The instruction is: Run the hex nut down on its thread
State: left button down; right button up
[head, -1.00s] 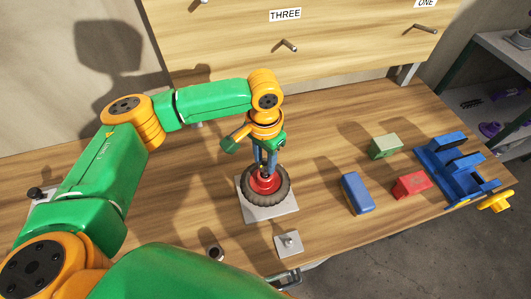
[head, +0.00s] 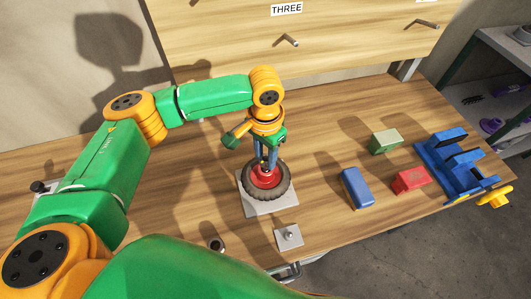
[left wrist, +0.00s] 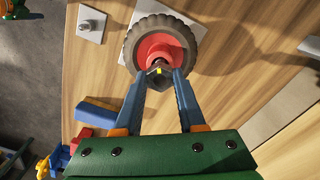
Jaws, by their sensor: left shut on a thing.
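A black-tyred wheel with a red hub (head: 281,188) lies flat on a grey square plate (head: 262,209) on the bench. My left gripper (head: 266,163) points down over the hub, its blue fingers close to the wheel's centre. My right gripper is not in view.
A small grey plate with a stud (head: 288,237) lies in front of the wheel. A blue block (head: 356,188), red block (head: 410,180) and green block (head: 386,141) stand to the right, beside a blue vise (head: 450,160). A dark ring-like part (head: 216,245) sits near the front edge.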

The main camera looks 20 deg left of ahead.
pick_arm(q)
jog(key=shift+f+b, duration=0.5)
jog(key=shift+f, duration=0.7)
jog(key=shift+r+m+p, duration=0.15)
jog(key=shift+m+p, duration=0.45)
jog(key=shift+p, duration=0.05)
jog(key=m, duration=0.2)
jog(key=shift+m, duration=0.4)
jog(key=m, duration=0.5)
jog(key=shift+m, duration=0.4)
jog(key=m, duration=0.5)
jog(key=shift+w, duration=0.15)
jog(key=m, duration=0.3)
jog(key=shift+m, duration=0.3)
jog(key=m, duration=0.5)
jog(key=shift+w+m, duration=0.1)
jog(key=shift+m, duration=0.2)
